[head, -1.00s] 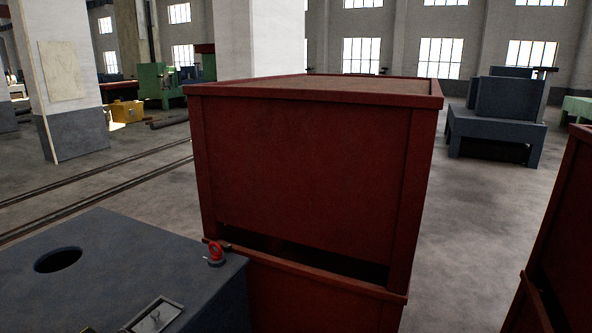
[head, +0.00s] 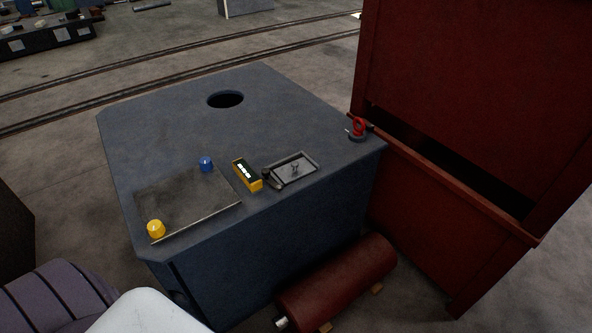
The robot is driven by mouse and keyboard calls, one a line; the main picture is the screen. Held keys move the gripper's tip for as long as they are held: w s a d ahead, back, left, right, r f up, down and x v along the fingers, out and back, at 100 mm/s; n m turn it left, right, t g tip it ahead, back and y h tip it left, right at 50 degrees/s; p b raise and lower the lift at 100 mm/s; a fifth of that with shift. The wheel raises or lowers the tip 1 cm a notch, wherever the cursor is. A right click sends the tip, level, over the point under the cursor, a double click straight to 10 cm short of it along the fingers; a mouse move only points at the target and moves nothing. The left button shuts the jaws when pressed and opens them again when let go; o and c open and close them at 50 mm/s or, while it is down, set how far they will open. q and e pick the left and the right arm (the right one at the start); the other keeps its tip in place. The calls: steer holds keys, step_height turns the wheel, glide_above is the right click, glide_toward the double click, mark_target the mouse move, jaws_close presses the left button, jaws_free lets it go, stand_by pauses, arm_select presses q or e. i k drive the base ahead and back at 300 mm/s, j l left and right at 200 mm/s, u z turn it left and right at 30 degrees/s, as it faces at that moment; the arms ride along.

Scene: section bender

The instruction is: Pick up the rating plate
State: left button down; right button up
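I cannot tell for sure which item is the rating plate. A thin flat grey plate (head: 185,204) lies on the near left of the blue-grey machine top (head: 280,110). A blue knob-like piece (head: 206,164) sits at its far edge and a yellow one (head: 156,229) at its near left corner. To its right are a yellow box with a dark face and white marks (head: 247,174), a small dark item (head: 272,179) and a shallow grey tray (head: 312,158) with a small metal piece in it. Neither of my grippers is in view.
A round hole (head: 225,99) opens in the top. A red cylinder (head: 340,282) lies on the floor in front. Rails (head: 180,72) run behind.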

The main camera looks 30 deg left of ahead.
mark_target(294, 171)
steer(key=i+u, duration=0.1)
steer(key=u, duration=0.3)
steer(key=i+l+u, duration=0.1)
steer(key=u, duration=0.25)
steer(key=l+u, duration=0.15)
steer(key=u, duration=0.25)
steer(key=i, duration=0.05)
